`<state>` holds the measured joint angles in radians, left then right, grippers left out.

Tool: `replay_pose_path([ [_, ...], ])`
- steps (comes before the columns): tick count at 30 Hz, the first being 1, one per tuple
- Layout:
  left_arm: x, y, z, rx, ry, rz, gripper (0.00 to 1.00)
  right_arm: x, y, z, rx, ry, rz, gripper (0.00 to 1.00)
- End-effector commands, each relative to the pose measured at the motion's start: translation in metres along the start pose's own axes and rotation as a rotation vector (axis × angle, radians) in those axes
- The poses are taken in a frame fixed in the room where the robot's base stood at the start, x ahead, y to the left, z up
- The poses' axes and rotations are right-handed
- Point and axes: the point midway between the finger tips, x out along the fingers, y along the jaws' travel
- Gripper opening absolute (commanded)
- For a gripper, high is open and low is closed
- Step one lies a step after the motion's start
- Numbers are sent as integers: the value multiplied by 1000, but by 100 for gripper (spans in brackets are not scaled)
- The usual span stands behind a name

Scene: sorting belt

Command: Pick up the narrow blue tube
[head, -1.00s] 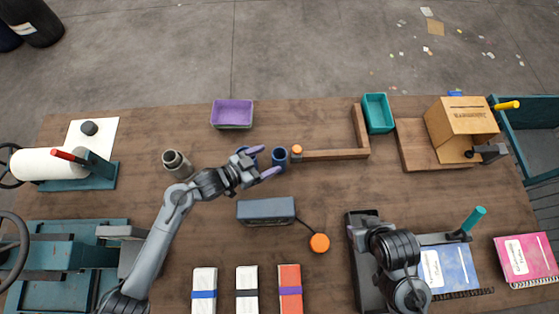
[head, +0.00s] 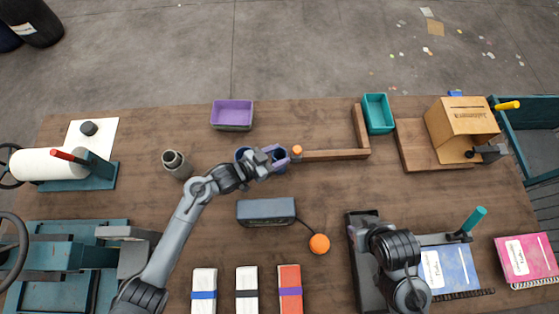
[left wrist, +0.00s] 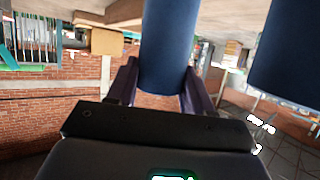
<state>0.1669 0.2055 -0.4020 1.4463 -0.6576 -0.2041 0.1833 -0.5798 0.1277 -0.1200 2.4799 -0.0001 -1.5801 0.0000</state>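Two dark blue tubes stand upright near the middle of the table. The right one, the narrow blue tube (head: 280,154), is between the fingers of my left gripper (head: 277,157). In the left wrist view the narrow blue tube (left wrist: 167,45) fills the gap between the two purple fingers (left wrist: 160,88); whether they press on it is unclear. The other blue tube (head: 241,153) stands behind my left wrist, partly hidden; in the left wrist view it (left wrist: 290,55) looks wider, at the right edge. My right gripper (head: 353,237) is over the black tray, its fingers mostly hidden.
An orange-topped item (head: 297,151) stands just right of the narrow tube, at the end of a wooden bar (head: 335,155). A grey-blue box (head: 266,212) lies in front. A grey cup (head: 175,163) is left, a purple bin (head: 232,114) behind.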

Motion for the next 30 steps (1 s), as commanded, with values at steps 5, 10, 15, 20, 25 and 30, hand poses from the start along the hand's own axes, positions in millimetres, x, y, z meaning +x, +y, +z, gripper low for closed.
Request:
replay_pose_path([
  [5, 0, 0, 1, -1, -2, 0, 19, 0, 0, 0, 0, 0, 0, 43],
  [10, 0, 0, 1, -1, -2, 0, 7, 0, -1, 0, 3, 0, -2, 43],
  [15, 0, 0, 1, -1, -3, 0, 7, 0, -2, 0, 7, 1, -6, 43],
  [20, -2, 0, -5, -1, -2, 0, 7, -1, -2, -1, 10, 1, -8, 43],
  [25, -9, 0, -20, 2, 0, -1, 7, -2, -2, -2, 10, 1, -8, 43],
  [30, -14, 9, -44, 0, 0, 4, 7, -4, -2, -2, 10, 1, -8, 43],
])
